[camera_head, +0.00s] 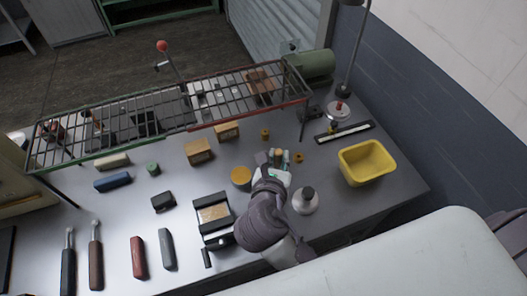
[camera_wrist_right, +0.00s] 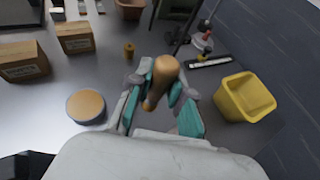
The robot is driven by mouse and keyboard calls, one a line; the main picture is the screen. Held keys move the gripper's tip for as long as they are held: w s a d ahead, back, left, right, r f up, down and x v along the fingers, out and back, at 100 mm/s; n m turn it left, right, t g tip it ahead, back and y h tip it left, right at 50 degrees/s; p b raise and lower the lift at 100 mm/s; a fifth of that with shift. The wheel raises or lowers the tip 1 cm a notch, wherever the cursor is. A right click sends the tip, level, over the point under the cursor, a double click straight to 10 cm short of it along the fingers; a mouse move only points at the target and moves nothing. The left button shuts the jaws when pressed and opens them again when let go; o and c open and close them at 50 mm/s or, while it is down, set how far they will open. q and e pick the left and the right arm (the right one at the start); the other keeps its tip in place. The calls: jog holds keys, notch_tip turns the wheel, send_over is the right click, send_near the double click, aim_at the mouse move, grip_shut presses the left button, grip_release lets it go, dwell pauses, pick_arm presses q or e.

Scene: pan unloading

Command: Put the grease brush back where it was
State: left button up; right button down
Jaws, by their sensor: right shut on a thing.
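My right gripper (camera_head: 279,160) is over the workbench, shut on the grease brush (camera_wrist_right: 163,75). In the right wrist view the brush's brown wooden handle rises between the teal finger pads of the right gripper (camera_wrist_right: 161,100). The bristle end is hidden. A round tin with an orange-tan top (camera_head: 241,176) stands just left of the gripper; it also shows in the wrist view (camera_wrist_right: 86,105). I cannot tell whether the brush touches the bench. My left gripper is not in view.
A yellow bin (camera_head: 367,162) and a silver round-based container (camera_head: 306,201) stand to the right. Small cardboard boxes (camera_head: 198,151) lie left, below a wire rack (camera_head: 170,108). A black device (camera_head: 212,216) sits nearer the front, with several hand tools farther left.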

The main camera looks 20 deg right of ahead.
jog(key=w+f, duration=0.1)
jog(key=w, duration=0.2)
jog(key=w+a+f, duration=0.1)
jog(key=w+f, duration=0.3)
jog(key=w, duration=0.1)
jog(key=shift+w+a+f+p, duration=0.15)
jog(key=shift+w+p, duration=0.15)
notch_tip(320, 180, down, 3)
jog(key=shift+s+f, duration=0.1)
jog(key=shift+s, duration=0.05)
jog(key=shift+f, duration=0.35)
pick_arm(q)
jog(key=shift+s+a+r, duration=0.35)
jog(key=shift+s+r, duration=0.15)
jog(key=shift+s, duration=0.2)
pick_arm(e)
jog(key=c, duration=1.1)
grip_release()
jog(key=shift+f, duration=0.1)
jog(key=shift+o, duration=0.2)
